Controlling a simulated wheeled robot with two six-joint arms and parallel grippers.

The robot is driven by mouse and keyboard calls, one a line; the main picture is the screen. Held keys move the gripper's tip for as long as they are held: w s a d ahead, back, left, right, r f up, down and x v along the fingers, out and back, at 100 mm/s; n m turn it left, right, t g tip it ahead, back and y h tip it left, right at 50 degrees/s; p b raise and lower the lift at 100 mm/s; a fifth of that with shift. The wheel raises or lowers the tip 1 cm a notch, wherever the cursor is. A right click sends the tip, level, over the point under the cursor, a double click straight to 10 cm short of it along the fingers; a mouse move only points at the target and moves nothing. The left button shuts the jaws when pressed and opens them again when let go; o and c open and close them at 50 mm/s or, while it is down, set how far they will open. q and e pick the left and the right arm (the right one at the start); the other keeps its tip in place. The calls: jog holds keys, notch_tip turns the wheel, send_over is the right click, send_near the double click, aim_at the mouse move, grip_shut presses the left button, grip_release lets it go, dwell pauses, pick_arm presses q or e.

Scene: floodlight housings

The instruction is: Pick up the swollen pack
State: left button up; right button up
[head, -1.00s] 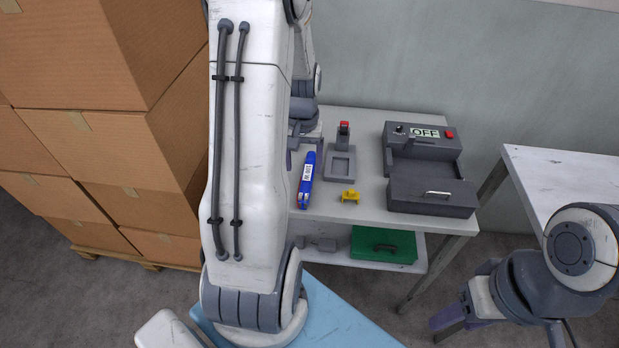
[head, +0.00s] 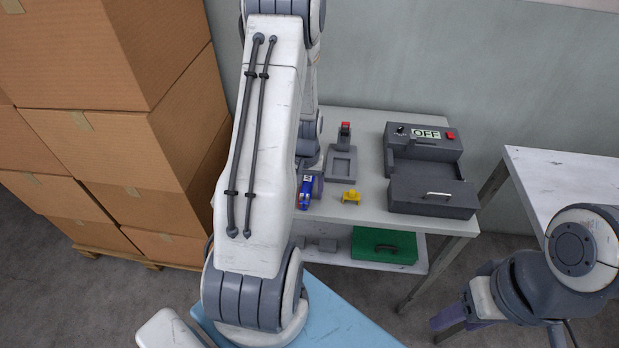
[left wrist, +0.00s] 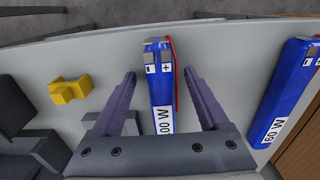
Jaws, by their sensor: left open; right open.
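In the left wrist view, a blue pack (left wrist: 158,75) with a white label, plus and minus terminals and a red line along its right side lies between the fingers of my left gripper (left wrist: 161,76). The gripper is open, with gaps on both sides of the pack. A second blue pack (left wrist: 295,85) lies to the right, outside the fingers. I cannot tell for sure which is swollen. In the head view one blue pack (head: 305,192) shows beside my left gripper (head: 312,182); my arm hides the other. My right gripper (head: 446,324) is open, away from the table.
On the table (head: 365,212) are a yellow part (head: 351,197), a grey fixture with a red top (head: 341,163) and a dark box marked OFF (head: 432,198). A green case (head: 384,245) is on the lower shelf. Cardboard boxes (head: 100,150) stand at the left.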

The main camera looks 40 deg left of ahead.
pick_arm(q)
grip_shut()
jog(key=shift+r, duration=0.15)
jog(key=shift+r, duration=0.5)
jog(key=r, duration=0.2)
jog(key=s+r, duration=0.1)
jog(key=shift+d+r, duration=0.35)
jog(key=shift+d, duration=0.05)
jog(key=s+d+r, duration=0.6)
jog(key=s+d, duration=0.1)
jog(key=shift+s+b, duration=0.3)
